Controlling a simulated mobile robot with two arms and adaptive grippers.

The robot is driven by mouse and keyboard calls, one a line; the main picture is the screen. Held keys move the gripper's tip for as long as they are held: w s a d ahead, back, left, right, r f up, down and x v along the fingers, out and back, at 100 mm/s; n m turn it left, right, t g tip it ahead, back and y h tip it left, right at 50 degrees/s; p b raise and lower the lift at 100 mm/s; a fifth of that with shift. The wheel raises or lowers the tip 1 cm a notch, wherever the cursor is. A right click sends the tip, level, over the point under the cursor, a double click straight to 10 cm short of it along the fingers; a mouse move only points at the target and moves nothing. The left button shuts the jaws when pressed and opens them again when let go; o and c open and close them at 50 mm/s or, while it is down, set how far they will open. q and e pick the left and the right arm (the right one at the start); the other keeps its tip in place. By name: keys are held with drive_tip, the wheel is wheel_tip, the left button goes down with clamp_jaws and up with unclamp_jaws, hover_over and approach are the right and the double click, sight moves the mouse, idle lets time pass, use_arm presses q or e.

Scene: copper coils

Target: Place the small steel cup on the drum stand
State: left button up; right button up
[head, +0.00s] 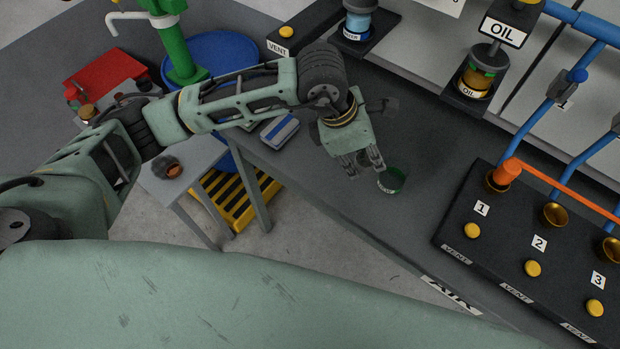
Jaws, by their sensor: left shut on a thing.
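My left gripper (372,163) reaches over the dark grey bench from the left and is shut at the rim of a small cup (392,181). The cup looks dark green with a pale label, so I cannot confirm that it is steel. It is tilted, and I cannot tell whether it touches the bench. A blue drum (222,45) stands at the upper left, partly hidden by my left arm. A yellow and black slatted stand (237,200) is low on the floor below it; I cannot tell if this is the drum stand. My right gripper is not in view.
A black panel (455,222) with numbered brass cups, yellow buttons and an orange piece stands at right. OIL (478,80) and blue-liquid (357,22) dispensers line the back. Bench around the cup is clear.

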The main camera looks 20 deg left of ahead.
use_arm(q)
drive_tip(key=a+f+p, duration=0.1)
drive_tip(key=a+f, duration=0.1)
drive_tip(key=a, duration=0.1)
drive_tip(key=a+f+p, duration=0.2)
drive_tip(key=a, duration=0.2)
drive_tip(key=a+f+p, duration=0.1)
drive_tip(key=a+f, duration=0.1)
drive_tip(key=a, duration=0.2)
drive_tip(key=shift+s+a+f, duration=0.25)
drive_tip(key=shift+s+f, duration=0.1)
drive_tip(key=shift+s, duration=0.05)
wheel_tip(320, 180, down, 3)
drive_tip(key=shift+r+p, duration=0.1)
drive_tip(key=shift+p, duration=0.85)
drive_tip(key=shift+f, duration=0.5)
drive_tip(key=shift+f, duration=0.2)
drive_tip(key=o, duration=1.1)
drive_tip(key=shift+a+r, duration=0.1)
drive_tip(key=shift+r, duration=0.05)
